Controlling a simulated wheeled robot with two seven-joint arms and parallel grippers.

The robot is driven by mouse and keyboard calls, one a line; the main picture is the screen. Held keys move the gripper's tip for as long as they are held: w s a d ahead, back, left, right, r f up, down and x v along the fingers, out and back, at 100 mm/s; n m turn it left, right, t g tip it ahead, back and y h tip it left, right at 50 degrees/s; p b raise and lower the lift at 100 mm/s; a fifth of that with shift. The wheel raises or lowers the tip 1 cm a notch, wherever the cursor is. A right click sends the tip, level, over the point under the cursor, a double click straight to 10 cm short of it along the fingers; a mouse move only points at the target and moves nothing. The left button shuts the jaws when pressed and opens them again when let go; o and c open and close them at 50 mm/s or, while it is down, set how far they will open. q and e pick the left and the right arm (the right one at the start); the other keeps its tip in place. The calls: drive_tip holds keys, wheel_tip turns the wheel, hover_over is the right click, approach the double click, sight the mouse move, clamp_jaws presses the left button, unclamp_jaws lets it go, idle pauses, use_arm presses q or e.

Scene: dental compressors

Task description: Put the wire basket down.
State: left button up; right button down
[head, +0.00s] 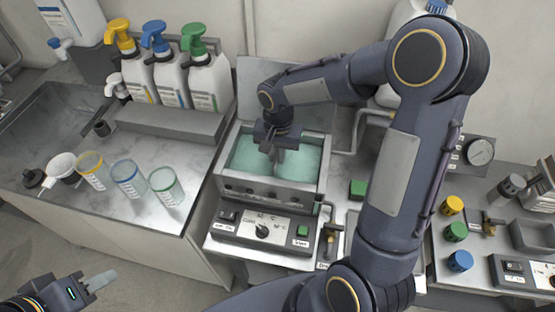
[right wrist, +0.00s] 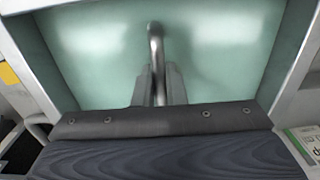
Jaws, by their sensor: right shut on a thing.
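My right gripper (head: 278,158) points down into a square metal tank (head: 270,188) with pale green liquid (head: 308,160). In the right wrist view its fingers (right wrist: 158,85) are shut on a grey metal handle (right wrist: 155,45), which I take to be the wire basket's. The handle stands up between the fingers with the green liquid around it. The basket's mesh cannot be made out in either view, so I cannot tell whether it rests on the tank bottom. My left gripper (head: 98,284) is at the lower left, away from the tank, holding nothing visible; its opening is unclear.
A control panel (head: 262,229) with a knob is on the tank's front. Three cups with yellow, blue and green rims (head: 128,180) stand on the left counter, below pump bottles (head: 165,75). A gauge (head: 480,151) and coloured knobs (head: 456,232) are at the right.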

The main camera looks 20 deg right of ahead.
drive_tip(key=shift+f, duration=0.1)
drive_tip(key=shift+f, duration=0.15)
drive_tip(key=c, duration=1.5)
unclamp_jaws()
